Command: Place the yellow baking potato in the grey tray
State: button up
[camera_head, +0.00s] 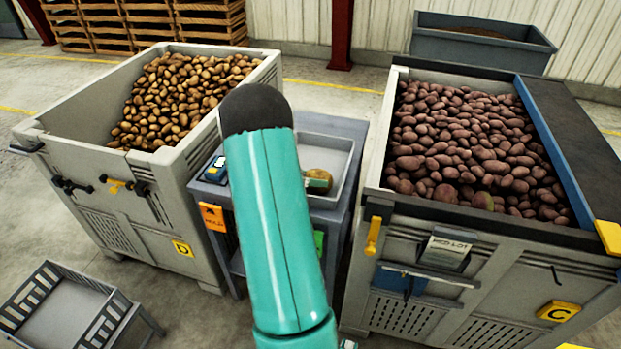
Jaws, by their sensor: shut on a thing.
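The grey tray (331,154) is shallow and sits on the small grey-blue table between the two big bins. A yellow-brown potato (320,173) shows at the tray, just right of my teal arm. A small part of my gripper (317,183) shows across the potato, and it is shut on it. The rest of the gripper is hidden behind my arm. I cannot tell whether the potato touches the tray floor.
A bin of brown potatoes (75,142) stands left and a bin of reddish potatoes (415,238) stands right, both with high walls near the table. A dark device (215,170) lies on the table's left side. A low grey crate (52,275) is on the floor at lower left.

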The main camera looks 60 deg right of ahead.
jog(key=shift+f, duration=0.15)
jog(key=o, duration=1.1)
jog(key=shift+w+a+r, duration=0.2)
jog(key=shift+w+r, duration=0.05)
jog(key=shift+r, duration=0.1)
jog(key=v, duration=1.1)
jog(key=shift+w+a, duration=0.15)
jog(key=shift+w+r, duration=0.1)
